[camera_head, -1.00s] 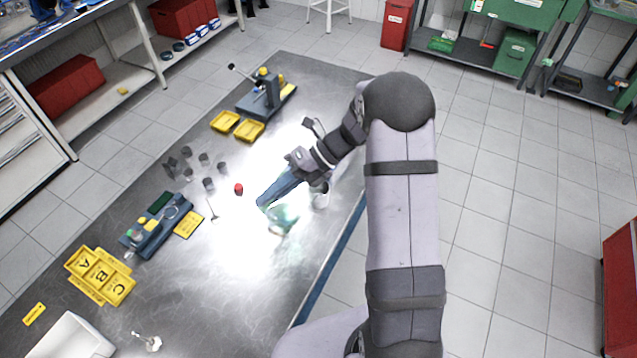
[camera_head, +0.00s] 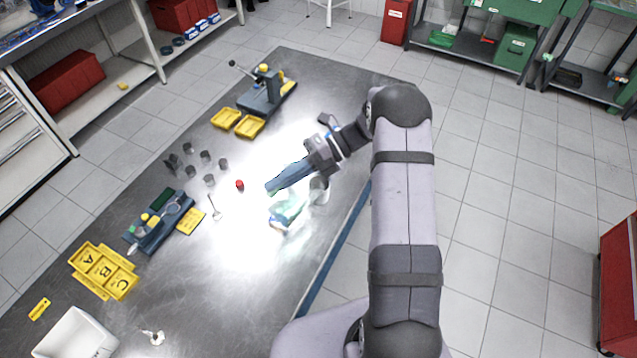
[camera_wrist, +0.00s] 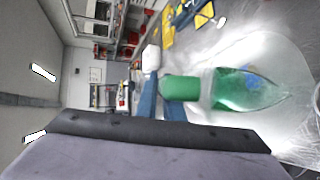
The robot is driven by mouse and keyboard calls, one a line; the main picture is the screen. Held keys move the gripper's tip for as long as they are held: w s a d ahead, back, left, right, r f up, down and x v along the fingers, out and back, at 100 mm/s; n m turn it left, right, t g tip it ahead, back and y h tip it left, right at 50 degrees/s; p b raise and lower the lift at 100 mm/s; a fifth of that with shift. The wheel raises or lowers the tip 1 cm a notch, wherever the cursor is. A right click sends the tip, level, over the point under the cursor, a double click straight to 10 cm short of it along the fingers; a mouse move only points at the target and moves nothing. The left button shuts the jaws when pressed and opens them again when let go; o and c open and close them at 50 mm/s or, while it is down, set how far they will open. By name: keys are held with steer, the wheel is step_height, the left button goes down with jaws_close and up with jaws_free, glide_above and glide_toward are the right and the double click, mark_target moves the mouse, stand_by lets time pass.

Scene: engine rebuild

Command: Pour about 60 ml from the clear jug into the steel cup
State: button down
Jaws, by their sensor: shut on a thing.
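The clear jug (camera_head: 287,209) is over the brightly lit middle of the steel bench, with green liquid inside. It also shows in the wrist view (camera_wrist: 285,52), where the green liquid lies in a wedge towards one side of the jug. My gripper (camera_head: 270,188) is shut on the jug; its blue fingers show beside the green grip in the wrist view. A pale grey cylinder, apparently the steel cup (camera_head: 320,191), stands just right of the jug, partly washed out by glare. I cannot see into it, nor tell whether liquid is flowing.
A red cap (camera_head: 239,185) and several small grey cylinders (camera_head: 205,157) stand left of the jug. Yellow trays (camera_head: 250,127), a blue fixture (camera_head: 160,222) and lettered yellow bins (camera_head: 104,270) lie farther off. The bench's blue front edge (camera_head: 335,259) is close on the right.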

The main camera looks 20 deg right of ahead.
steer(key=shift+w+d+r+y, duration=0.2)
steer(key=shift+w+d+r, duration=0.1)
steer(key=shift+d, duration=0.15)
steer(key=shift+w+d+r+y, duration=0.2)
steer(key=shift+w+d, duration=0.1)
steer(key=shift+d, duration=0.1)
steer(key=shift+w+d+r+y+b, duration=0.25)
steer(key=shift+d+r+y+b, duration=0.05)
steer(key=shift+d+r+y, duration=0.1)
stand_by(1.9)
steer(key=shift+s+a, duration=0.2)
steer(key=shift+a, duration=0.05)
steer(key=s+a+f+h, duration=0.2)
steer(key=a, duration=0.1)
steer(key=shift+f, duration=0.15)
steer(key=shift+s, duration=0.1)
steer(key=shift+f, duration=0.15)
